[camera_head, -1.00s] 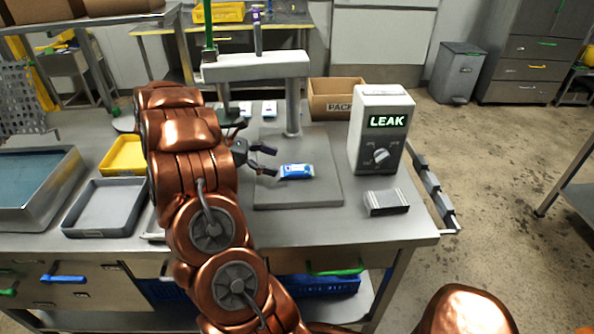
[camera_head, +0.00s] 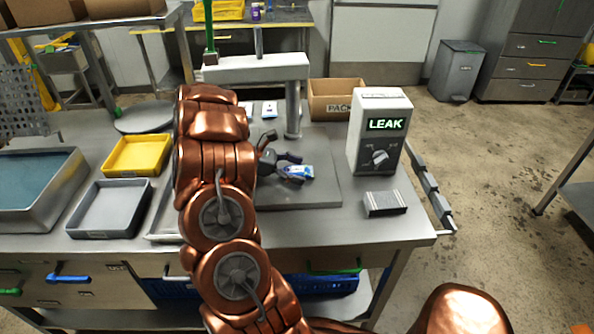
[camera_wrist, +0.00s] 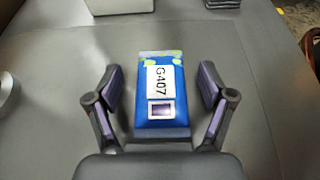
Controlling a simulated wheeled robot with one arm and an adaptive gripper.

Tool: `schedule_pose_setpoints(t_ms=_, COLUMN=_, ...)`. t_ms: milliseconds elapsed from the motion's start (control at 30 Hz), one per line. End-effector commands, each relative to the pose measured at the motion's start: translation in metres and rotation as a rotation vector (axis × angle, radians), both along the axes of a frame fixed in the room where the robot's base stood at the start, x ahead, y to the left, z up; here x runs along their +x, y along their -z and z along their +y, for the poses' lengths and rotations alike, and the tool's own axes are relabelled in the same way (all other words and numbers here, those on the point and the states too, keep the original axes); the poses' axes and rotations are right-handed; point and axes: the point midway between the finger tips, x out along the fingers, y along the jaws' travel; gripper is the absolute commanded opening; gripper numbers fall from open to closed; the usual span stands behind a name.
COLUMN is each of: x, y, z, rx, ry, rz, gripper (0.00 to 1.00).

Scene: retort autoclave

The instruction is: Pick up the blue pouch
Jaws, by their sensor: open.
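The blue pouch (camera_head: 299,172) lies on the grey plate (camera_head: 318,196) of the bench-top press. In the wrist view the pouch (camera_wrist: 160,88) shows a white label reading G407 and lies between the two fingers. My gripper (camera_head: 289,167) is open, with one finger on each side of the pouch. In the wrist view my gripper (camera_wrist: 160,98) has a visible gap between each finger and the pouch.
A LEAK display box (camera_head: 381,132) stands right of the plate, with a small ribbed metal block (camera_head: 385,203) before it. The press post (camera_head: 293,108) rises behind the pouch. A yellow tray (camera_head: 137,155) and a grey tray (camera_head: 108,208) lie left. A cardboard box (camera_head: 335,98) stands behind.

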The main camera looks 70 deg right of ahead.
Motion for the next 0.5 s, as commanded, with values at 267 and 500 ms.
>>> schedule_pose_setpoints(t_ms=267, x=0.0003, y=0.0001, z=0.0002, rx=0.001, ry=0.000, rz=0.000, gripper=0.59)
schedule_pose_setpoints(t_ms=500, x=0.0005, y=0.0001, z=0.0003, rx=0.001, ry=0.000, rz=0.000, gripper=0.34)
